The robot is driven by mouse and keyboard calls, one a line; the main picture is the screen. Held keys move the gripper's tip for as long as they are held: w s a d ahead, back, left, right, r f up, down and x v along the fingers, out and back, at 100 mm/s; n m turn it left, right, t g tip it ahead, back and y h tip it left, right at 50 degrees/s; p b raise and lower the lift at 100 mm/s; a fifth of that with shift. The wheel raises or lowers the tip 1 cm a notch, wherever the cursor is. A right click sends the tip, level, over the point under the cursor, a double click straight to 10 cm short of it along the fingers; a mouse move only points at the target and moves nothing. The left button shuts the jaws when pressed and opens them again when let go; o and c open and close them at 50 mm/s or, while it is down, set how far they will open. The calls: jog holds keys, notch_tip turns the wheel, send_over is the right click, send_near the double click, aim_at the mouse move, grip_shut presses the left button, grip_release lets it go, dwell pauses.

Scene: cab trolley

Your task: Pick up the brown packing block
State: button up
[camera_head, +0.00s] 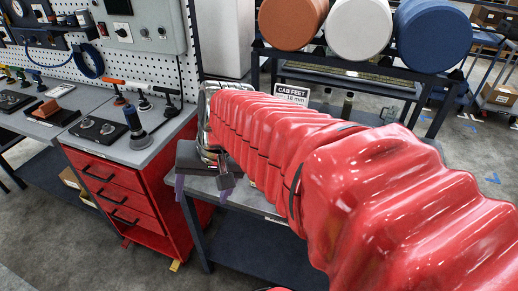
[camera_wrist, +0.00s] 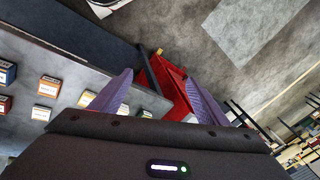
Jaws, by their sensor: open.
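A small brown block (camera_head: 46,108) lies on a dark mat on the grey workbench at the left of the head view. It looks like the packing block. My gripper (camera_head: 213,186) hangs at the end of the red-sleeved arm, to the right of the red drawer cabinet and well apart from the block. In the wrist view my gripper (camera_wrist: 158,98) has its two purple fingers spread, with nothing held between them. I cannot make out the block in the wrist view.
The red drawer cabinet (camera_head: 115,190) stands under the workbench (camera_head: 85,98), which also carries knobs and upright handled tools. A rack (camera_head: 440,85) with brown, white and blue rolls stands behind my arm. A "CAB FEET" sign (camera_head: 291,94) is beside the arm. Grey floor lies in front.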

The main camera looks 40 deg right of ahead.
jog(key=w+d+f+m+t+y, duration=0.1)
jog(key=w+d+f+m+y, duration=0.2)
jog(key=d, duration=0.4)
jog(key=w+d+f+m, duration=0.1)
jog(key=w+d+m, duration=0.2)
jog(key=d+m, duration=0.35)
jog(key=w+d+f+m+t+y, duration=0.1)
jog(key=w+d+f+m+y, duration=0.2)
jog(key=d, duration=0.4)
jog(key=s+d+f+m+t, duration=0.2)
jog(key=d+m, duration=0.1)
jog(key=d, duration=0.4)
jog(key=s+d+f+m+t+h, duration=0.1)
jog(key=s+d+f+m+t, duration=0.1)
jog(key=d, duration=0.5)
jog(key=s+d+f+m+t, duration=0.2)
jog(key=d+f+m, duration=0.2)
jog(key=d+m, duration=0.2)
jog(key=shift+s+d+t+h, duration=0.1)
jog(key=shift+d+t+h, duration=0.25)
jog(key=shift+d, duration=0.7)
jog(key=shift+r, duration=0.1)
jog(key=shift+x, duration=4.35)
